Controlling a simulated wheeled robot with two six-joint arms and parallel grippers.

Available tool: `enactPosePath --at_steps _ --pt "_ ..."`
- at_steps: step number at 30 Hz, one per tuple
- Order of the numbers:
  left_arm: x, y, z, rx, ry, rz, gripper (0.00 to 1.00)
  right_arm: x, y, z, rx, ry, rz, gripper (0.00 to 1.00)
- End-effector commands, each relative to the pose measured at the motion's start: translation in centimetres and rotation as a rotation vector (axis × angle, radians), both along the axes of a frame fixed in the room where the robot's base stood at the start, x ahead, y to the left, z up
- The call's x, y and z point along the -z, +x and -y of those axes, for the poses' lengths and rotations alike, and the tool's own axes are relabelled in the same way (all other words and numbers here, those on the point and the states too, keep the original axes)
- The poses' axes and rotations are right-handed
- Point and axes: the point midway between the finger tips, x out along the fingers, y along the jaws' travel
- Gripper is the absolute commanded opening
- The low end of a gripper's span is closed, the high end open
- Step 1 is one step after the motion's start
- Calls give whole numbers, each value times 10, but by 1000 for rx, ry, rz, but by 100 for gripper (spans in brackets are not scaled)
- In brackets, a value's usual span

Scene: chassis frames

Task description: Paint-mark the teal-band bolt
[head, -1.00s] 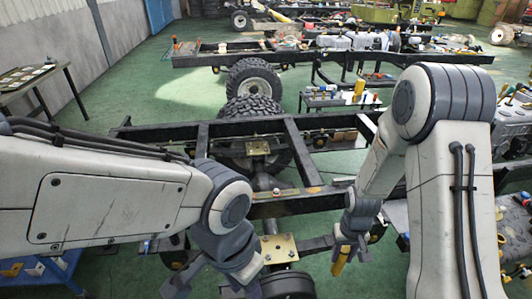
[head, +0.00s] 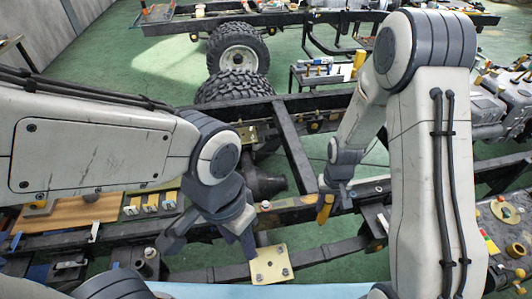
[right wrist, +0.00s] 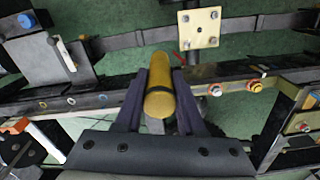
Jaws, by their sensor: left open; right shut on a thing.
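My right gripper (head: 327,192) is shut on a yellow paint marker (head: 324,209), which hangs down over the chassis rail. In the right wrist view the marker (right wrist: 159,98) sits between the two dark fingers. My left gripper (head: 210,240) is open and empty, left of a cream plate (head: 271,265) with several bolts. The plate also shows in the right wrist view (right wrist: 199,28). A pale bolt (right wrist: 215,90) and a red-and-yellow bolt (right wrist: 255,86) stand along the rail in that view. I cannot make out which bolt has a teal band.
The black chassis rail (head: 300,212) runs across in front of me. A small table (head: 318,78) with bottles stands behind. A wooden board (head: 75,213) lies at left. A bench with parts (head: 505,225) stands at right. Green floor shows between frames.

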Motion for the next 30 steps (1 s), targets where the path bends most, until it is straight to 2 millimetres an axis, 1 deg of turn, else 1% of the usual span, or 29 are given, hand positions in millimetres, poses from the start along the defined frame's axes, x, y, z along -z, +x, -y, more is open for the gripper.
enactPosePath --at_steps 1,2,5,6,8,9,12,15,18,22,26,30 --pt "-3 0 0 0 0 0 45 -2 11 -10 22 0 4 0" --pt "-4 0 0 0 0 0 45 -3 18 -16 44 0 3 0" --pt "-9 0 0 0 0 0 45 -8 46 -42 140 1 4 0" --pt "-11 0 0 0 0 0 45 -10 56 -55 184 1 5 0" --pt "-14 0 0 -1 0 0 45 -14 72 -74 251 2 5 0" --pt "-15 0 0 -1 0 0 45 -16 80 -87 293 1 3 0" --pt "-19 0 0 -1 0 0 45 -23 97 -119 391 2 3 0" --pt "-21 0 0 -1 0 0 45 -29 107 -146 468 1 2 0" --pt "-23 0 0 -1 0 0 45 -32 113 -164 521 0 1 0" --pt "-22 0 0 -1 0 0 45 -33 115 -175 554 0 1 0" --pt "-19 0 0 -1 0 0 45 -29 115 -176 560 -1 0 0" --pt "-11 0 0 -1 0 0 45 -18 115 -176 558 -1 0 0"
